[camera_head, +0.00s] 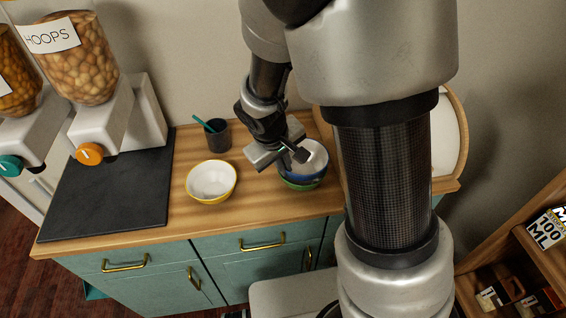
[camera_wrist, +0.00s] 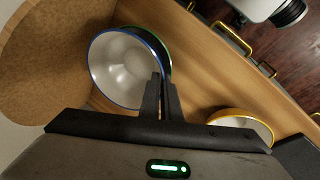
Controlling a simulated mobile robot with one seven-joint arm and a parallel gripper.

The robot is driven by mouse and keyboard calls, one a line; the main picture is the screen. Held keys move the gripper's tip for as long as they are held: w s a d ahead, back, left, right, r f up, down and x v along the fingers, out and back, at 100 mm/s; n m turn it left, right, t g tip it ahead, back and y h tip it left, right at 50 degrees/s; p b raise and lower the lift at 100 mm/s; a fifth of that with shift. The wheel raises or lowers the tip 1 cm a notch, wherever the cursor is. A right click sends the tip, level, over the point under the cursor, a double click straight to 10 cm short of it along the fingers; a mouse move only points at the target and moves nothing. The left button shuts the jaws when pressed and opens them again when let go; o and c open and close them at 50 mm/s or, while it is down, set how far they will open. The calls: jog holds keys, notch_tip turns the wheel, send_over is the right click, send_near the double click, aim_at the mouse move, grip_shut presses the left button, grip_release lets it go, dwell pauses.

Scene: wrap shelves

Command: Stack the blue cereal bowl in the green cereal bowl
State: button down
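The blue cereal bowl (camera_head: 317,173), white inside, is at the right of the counter in the head view. It sits in or just above the green cereal bowl (camera_head: 303,185), which shows only as a green band below it. In the wrist view the blue bowl (camera_wrist: 122,68) looks up at an angle, and a green edge (camera_wrist: 157,43) shows behind it. My gripper (camera_head: 298,155) is at the blue bowl's rim. In the wrist view its fingers (camera_wrist: 163,78) are close together, one inside and one outside the rim, pinching it. Whether the bowls touch is unclear.
A yellow-rimmed bowl (camera_head: 211,180) stands to the left on the wooden counter (camera_head: 255,212). A dark cup (camera_head: 217,135) with a green utensil stands behind it. Cereal dispensers (camera_head: 100,115) and a dark mat (camera_head: 110,195) are at the far left. A round wooden board (camera_wrist: 45,50) stands near the bowls.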

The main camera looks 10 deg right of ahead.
jog(key=shift+f+b, duration=0.35)
jog(key=shift+b, duration=0.15)
jog(key=shift+f, duration=0.2)
jog(key=c, duration=2)
grip_release()
